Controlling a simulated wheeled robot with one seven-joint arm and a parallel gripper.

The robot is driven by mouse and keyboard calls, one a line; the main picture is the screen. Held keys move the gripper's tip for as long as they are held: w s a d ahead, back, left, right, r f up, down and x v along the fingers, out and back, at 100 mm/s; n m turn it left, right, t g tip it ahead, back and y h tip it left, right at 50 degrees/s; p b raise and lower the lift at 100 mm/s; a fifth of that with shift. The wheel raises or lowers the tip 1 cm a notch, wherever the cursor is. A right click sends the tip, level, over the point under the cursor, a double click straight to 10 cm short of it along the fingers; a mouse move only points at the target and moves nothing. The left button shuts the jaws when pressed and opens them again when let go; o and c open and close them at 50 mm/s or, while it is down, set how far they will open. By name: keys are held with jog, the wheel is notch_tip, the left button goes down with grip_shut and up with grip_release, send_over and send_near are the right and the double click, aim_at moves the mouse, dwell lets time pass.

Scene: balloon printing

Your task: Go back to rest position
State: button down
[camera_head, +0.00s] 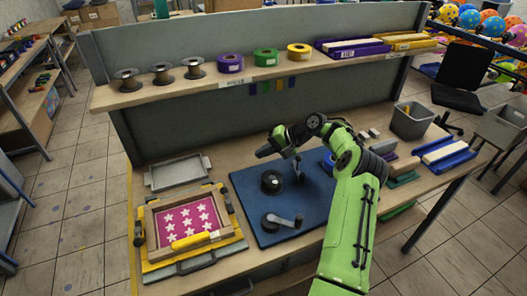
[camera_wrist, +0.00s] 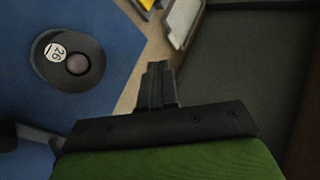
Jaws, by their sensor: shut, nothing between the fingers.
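My green arm (camera_head: 350,220) reaches in from the lower right of the head view and bends over the workbench. My gripper (camera_head: 266,151) is black and hangs above the back edge of the blue mat (camera_head: 245,187), pointing left. In the wrist view my gripper (camera_wrist: 156,68) shows its two fingers together with nothing between them. A black round spool-like part (camera_head: 271,182) stands on the mat below and apart from the gripper.
A wooden screen frame (camera_head: 150,236) with pink star print lies at the left. A grey tray (camera_head: 178,173) sits behind it. A black crank (camera_head: 283,220) is at the mat's front. A shelf (camera_head: 130,98) with spools and tape runs above. A grey bin (camera_head: 411,121) stands right.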

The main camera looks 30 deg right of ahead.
dwell(0.4)
jog(key=s+a+r+n+g+h, duration=0.2)
jog(key=s+a+r+n, duration=0.15)
jog(key=a+r, duration=0.45)
jog(key=s+a+r+n+g+h, duration=0.15)
jog(key=s+a+r, duration=0.35)
jog(key=a, duration=0.5)
jog(key=s+a+r+n+h, duration=0.1)
jog(key=s+a+r+h, duration=0.1)
jog(key=s, duration=0.4)
jog(key=s+a+r+n+h, duration=0.1)
jog(key=s+a+r+h, duration=0.15)
jog(key=s, duration=0.45)
jog(key=s+d+f+n+t, duration=0.1)
jog(key=s+f+t, duration=0.1)
jog(key=s, duration=1.2)
jog(key=shift+d, duration=0.25)
jog(key=shift+s, duration=0.1)
